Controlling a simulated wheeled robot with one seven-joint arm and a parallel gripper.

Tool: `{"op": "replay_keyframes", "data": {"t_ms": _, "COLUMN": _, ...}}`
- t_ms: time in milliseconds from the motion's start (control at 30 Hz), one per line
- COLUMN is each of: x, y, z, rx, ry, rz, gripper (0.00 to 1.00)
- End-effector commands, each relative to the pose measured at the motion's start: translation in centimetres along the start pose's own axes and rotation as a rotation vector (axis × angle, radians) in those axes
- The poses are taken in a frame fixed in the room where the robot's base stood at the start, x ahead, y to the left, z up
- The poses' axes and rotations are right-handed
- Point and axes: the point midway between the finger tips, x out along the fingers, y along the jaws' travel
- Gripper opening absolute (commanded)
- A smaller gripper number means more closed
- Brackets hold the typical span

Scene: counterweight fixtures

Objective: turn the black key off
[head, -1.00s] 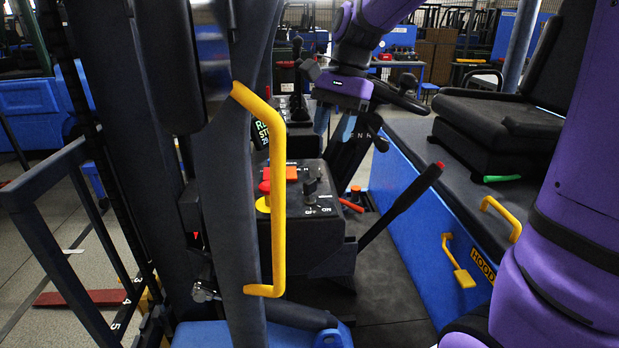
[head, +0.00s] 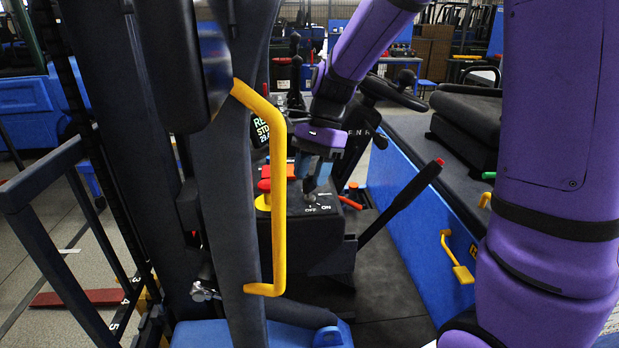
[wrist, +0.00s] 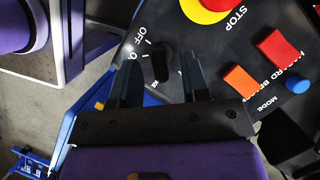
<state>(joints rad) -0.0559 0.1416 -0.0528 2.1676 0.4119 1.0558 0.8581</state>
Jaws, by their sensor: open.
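The black key (wrist: 160,64) stands up from a black control panel (wrist: 222,57), beside white OFF and ON marks in the wrist view. My gripper (wrist: 159,70) is open, with one finger on each side of the key. A gap shows between the key and each finger, and I see no grip on it. In the head view my gripper (head: 312,172) points down over the panel at the key's place, above the OFF and ON marks. There my gripper partly hides the key. I cannot tell which mark the key points to.
A red STOP button (wrist: 207,5) on yellow, an orange button (wrist: 239,82) and a red button (wrist: 276,49) share the panel. A yellow grab handle (head: 279,190) on a dark post stands in front. A black lever (head: 404,200) with a red tip leans at the right.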

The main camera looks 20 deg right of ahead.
Motion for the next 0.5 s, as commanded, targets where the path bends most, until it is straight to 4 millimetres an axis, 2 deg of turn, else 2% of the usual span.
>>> {"op": "replay_keyframes", "data": {"t_ms": 167, "x": 1.3, "y": 0.0, "z": 0.0, "rx": 0.000, "ry": -0.001, "rz": 0.001, "gripper": 0.41}}
{"op": "replay_keyframes", "data": {"t_ms": 467, "x": 1.5, "y": 0.0, "z": 0.0, "rx": -0.001, "ry": -0.001, "rz": 0.000, "gripper": 0.41}}
{"op": "replay_keyframes", "data": {"t_ms": 500, "x": 1.5, "y": 0.0, "z": 0.0, "rx": -0.001, "ry": 0.000, "rz": 0.000, "gripper": 0.37}}
